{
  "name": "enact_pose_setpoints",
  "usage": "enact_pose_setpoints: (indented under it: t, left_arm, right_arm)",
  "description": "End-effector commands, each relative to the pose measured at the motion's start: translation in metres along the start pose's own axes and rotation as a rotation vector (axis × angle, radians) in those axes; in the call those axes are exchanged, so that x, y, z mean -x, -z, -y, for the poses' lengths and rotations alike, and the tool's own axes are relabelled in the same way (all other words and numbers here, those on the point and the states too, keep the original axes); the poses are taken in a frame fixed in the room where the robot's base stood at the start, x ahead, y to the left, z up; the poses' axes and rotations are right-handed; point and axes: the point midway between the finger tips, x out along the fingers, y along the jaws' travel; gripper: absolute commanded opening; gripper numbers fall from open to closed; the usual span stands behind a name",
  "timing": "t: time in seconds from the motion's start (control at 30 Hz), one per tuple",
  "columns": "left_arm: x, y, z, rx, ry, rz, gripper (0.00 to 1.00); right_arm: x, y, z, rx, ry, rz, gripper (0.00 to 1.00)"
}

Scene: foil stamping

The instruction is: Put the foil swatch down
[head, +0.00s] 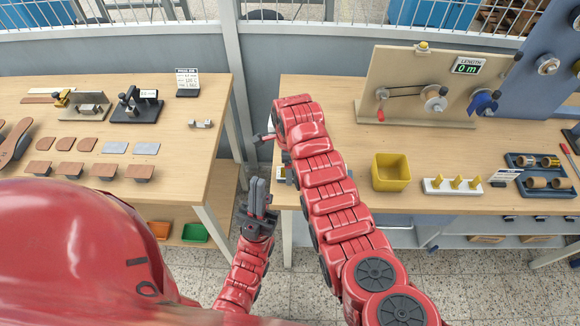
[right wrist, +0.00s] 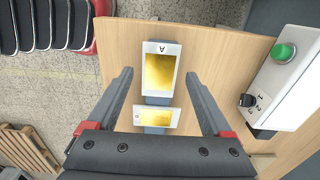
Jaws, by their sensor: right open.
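In the right wrist view, a gold foil swatch (right wrist: 159,72) in a white border marked A lies between the fingertips of my right gripper (right wrist: 158,74). A second gold piece (right wrist: 152,118) with a white border lies nearer the palm. Grey shows under and between the two. The right gripper is open, with a gap on both sides of the pieces. In the head view the right arm hides most of that spot. My left gripper (head: 258,196) is in the gap between the two tables, its fingers together and nothing seen in them.
The right table (head: 330,95) holds a yellow bin (head: 390,172), a white rack with yellow pegs (head: 453,186) and a spool board (head: 415,85). The left table (head: 195,90) holds leather pieces and stamping tools. A box with a green button (right wrist: 284,52) stands beside the right gripper.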

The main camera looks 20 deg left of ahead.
Motion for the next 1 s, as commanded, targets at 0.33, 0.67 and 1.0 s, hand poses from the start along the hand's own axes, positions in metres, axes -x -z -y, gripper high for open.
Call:
enact_pose_setpoints:
  t: [0.33,0.67,1.0]
  left_arm:
    - [0.016,-0.003,-0.001,0.0,0.0,0.0,0.0]
    - [-0.02,0.004,0.001,0.0,0.0,-0.001,0.0]
    - [-0.027,0.005,0.001,0.0,0.0,0.0,0.0]
  right_arm:
    - [0.04,0.0,0.002,0.0,0.007,0.002,0.84]
    - [0.112,0.0,0.001,0.001,0.001,-0.002,0.84]
    - [0.124,0.0,0.0,0.0,-0.001,-0.001,0.84]
